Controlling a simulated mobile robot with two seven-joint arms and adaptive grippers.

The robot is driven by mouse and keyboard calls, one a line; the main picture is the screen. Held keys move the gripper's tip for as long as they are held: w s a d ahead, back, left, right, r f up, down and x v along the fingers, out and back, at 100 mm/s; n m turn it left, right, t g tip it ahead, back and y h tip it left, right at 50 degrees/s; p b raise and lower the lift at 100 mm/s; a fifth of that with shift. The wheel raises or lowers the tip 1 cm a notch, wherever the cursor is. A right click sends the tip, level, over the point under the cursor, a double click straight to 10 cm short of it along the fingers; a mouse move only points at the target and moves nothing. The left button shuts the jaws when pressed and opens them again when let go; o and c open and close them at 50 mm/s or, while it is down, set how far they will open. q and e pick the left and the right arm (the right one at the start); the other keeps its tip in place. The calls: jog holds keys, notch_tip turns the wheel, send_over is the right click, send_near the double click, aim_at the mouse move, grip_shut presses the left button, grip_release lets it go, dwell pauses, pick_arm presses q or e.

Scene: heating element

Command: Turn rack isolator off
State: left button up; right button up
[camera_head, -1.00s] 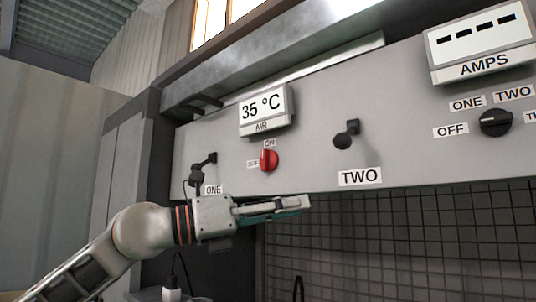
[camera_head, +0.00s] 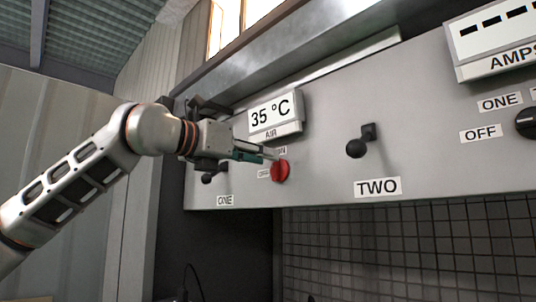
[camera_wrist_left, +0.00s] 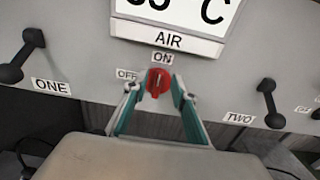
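The rack isolator is a red rotary knob (camera_head: 281,171) on the grey panel, below the AIR display. It also shows in the wrist view (camera_wrist_left: 158,83), with the ON label above it and the OFF label at its upper left. Its pointer mark looks upright, toward ON. My left gripper (camera_head: 268,153) is in front of the panel beside the knob, and its fingers cover part of the labels in the head view. In the wrist view the left gripper (camera_wrist_left: 156,88) is open, one finger on each side of the knob, with gaps visible. My right gripper is not in view.
Black lever ONE (camera_wrist_left: 20,58) and black lever TWO (camera_head: 358,147) stick out from the panel on either side of the knob. The AIR display (camera_head: 275,115) juts out just above it. A dark selector (camera_head: 526,122) is at the far right.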

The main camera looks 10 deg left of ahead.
aim_at(277, 169)
pick_arm(q)
jog(key=shift+x, duration=1.2)
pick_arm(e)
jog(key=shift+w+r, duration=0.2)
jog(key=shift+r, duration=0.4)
pick_arm(q)
grip_shut()
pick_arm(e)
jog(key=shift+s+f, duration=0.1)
pick_arm(q)
jog(key=shift+f, duration=0.1)
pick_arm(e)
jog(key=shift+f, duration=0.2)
